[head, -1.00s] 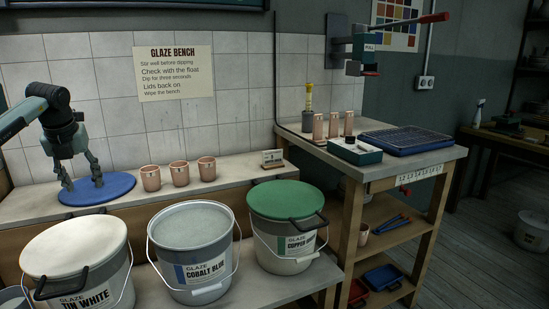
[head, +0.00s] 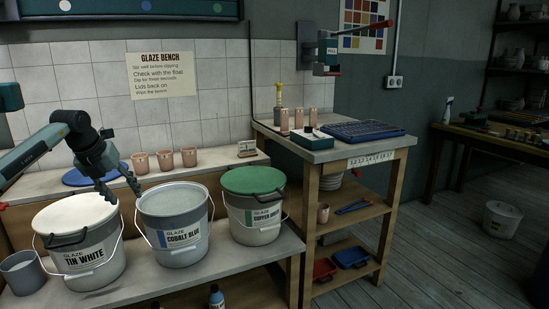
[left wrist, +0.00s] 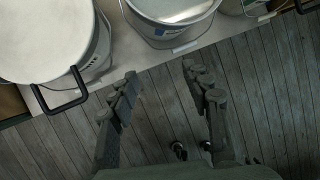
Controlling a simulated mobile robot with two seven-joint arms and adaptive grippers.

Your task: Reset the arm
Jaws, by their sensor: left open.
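My left gripper (head: 122,193) is open and empty. In the head view it shows in front of the gap between the tin white bucket (head: 82,240) and the cobalt blue bucket (head: 176,225). In the left wrist view its two fingers (left wrist: 160,85) are spread apart over the wooden floor, with the white lid (left wrist: 45,38) and the open cobalt bucket (left wrist: 172,25) beyond them. The blue round lid (head: 76,178) lies on the back ledge, partly hidden behind my left arm. My right gripper is not in view.
The copper green bucket (head: 254,205) has its green lid on. Three pink cups (head: 165,160) stand on the ledge. A wooden side table (head: 335,150) holds a blue tray (head: 360,131) and more cups. The floor (head: 430,240) at the right is largely clear.

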